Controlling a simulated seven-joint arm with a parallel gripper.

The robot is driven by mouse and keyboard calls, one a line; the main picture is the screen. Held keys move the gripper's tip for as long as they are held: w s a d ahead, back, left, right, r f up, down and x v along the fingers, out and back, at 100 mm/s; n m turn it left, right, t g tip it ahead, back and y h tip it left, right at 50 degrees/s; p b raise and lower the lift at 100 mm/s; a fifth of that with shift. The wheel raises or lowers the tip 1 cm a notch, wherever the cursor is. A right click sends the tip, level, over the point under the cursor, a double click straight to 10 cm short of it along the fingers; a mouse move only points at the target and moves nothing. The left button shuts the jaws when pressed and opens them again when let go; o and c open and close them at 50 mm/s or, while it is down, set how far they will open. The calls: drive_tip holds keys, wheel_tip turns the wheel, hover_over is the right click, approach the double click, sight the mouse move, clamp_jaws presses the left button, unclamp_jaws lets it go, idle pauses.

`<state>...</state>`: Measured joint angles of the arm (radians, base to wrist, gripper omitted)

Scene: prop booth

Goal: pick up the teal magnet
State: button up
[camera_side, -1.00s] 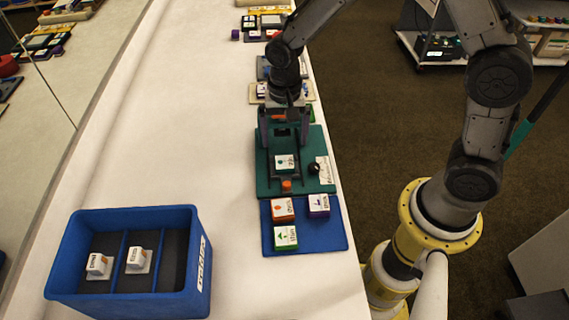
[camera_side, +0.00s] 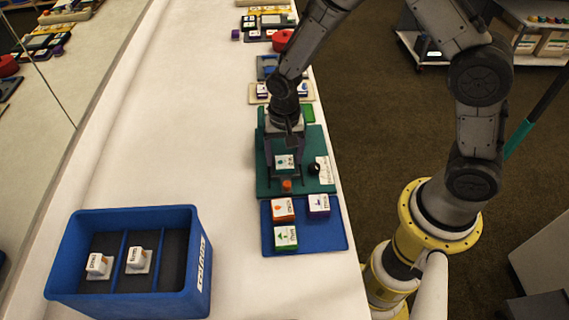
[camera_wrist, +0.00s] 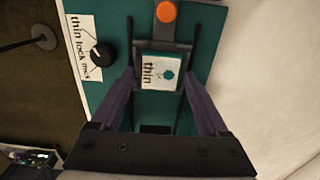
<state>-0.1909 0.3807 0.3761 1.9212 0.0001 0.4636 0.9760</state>
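The teal magnet is most likely the block (camera_wrist: 160,70) with a white label bearing a teal mark and the word "thin". It sits in a dark fixture on the green board (camera_wrist: 205,35). In the side view its labelled top (camera_side: 285,161) shows just in front of my gripper (camera_side: 285,160). In the wrist view my gripper (camera_wrist: 160,80) is open, with one purple-grey finger at each side of the block's near end. The fingers look apart from the block; contact is hard to judge. The block's lower part is hidden.
The board has an orange knob (camera_wrist: 166,12) and a black dial (camera_wrist: 102,54) beside a "thin lock" label (camera_wrist: 84,50). A blue bin (camera_side: 185,285) holds two white-topped pieces. The table's middle is clear.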

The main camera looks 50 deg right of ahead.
clamp_jaws()
drive_tip(key=shift+r, duration=0.1)
